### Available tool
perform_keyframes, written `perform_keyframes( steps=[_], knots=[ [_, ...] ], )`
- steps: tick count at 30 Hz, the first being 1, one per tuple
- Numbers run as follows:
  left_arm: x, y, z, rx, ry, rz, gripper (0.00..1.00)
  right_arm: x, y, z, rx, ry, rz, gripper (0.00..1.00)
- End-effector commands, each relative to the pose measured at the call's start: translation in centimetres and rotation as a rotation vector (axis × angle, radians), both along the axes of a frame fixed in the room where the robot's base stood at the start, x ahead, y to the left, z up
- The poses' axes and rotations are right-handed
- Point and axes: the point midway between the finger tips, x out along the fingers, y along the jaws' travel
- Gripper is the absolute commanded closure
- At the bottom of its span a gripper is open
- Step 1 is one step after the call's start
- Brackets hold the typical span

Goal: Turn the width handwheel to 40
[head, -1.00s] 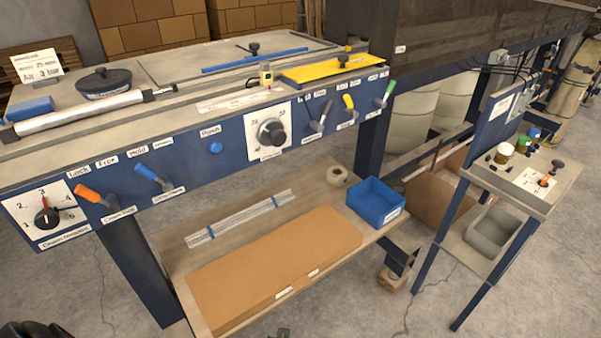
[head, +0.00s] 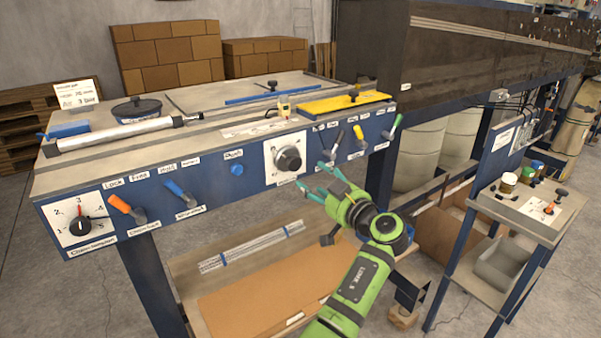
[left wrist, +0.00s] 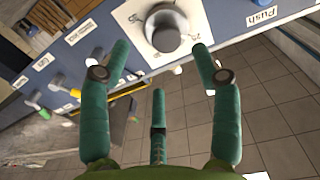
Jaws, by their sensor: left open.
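The width handwheel is a dark grey round knob (head: 289,159) on a white dial plate (head: 270,152), set in the blue front panel of the machine. My left gripper (head: 311,176) is open and empty, just below and to the right of the dial in the head view. In the left wrist view its teal fingers (left wrist: 160,48) are spread, pointing toward the knob, apart from it. My right gripper is not in view.
Grey, yellow and green levers (head: 359,137) stand right of the dial. A blue push button (head: 237,170) and blue and orange levers (head: 125,209) lie left. A lower shelf holds a cardboard sheet (head: 262,299). A side stand (head: 540,190) is at right.

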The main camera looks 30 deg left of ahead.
Motion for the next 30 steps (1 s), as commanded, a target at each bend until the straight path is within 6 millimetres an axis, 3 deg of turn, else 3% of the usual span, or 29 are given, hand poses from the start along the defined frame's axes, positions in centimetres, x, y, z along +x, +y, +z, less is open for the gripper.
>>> perform_keyframes(
  steps=[4, 15, 26, 27, 30],
  knots=[
    [0.0, 1.2, 1.2, 0.004, -0.03, 0.025, 0.36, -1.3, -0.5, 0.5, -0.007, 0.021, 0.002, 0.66],
    [2.1, 5.9, 1.1, 0.004, -0.025, 0.02, 0.36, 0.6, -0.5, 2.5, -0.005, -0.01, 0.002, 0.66],
    [2.4, 6.7, 0.9, 0.003, -0.026, 0.018, 0.36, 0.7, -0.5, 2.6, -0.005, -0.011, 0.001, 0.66],
    [2.4, 6.7, 0.9, 0.003, -0.026, 0.018, 0.4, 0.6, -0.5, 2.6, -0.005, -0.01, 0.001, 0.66],
    [2.4, 6.7, 0.9, 0.002, -0.026, 0.017, 0.8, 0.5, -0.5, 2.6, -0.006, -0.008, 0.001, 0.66]
  ],
)
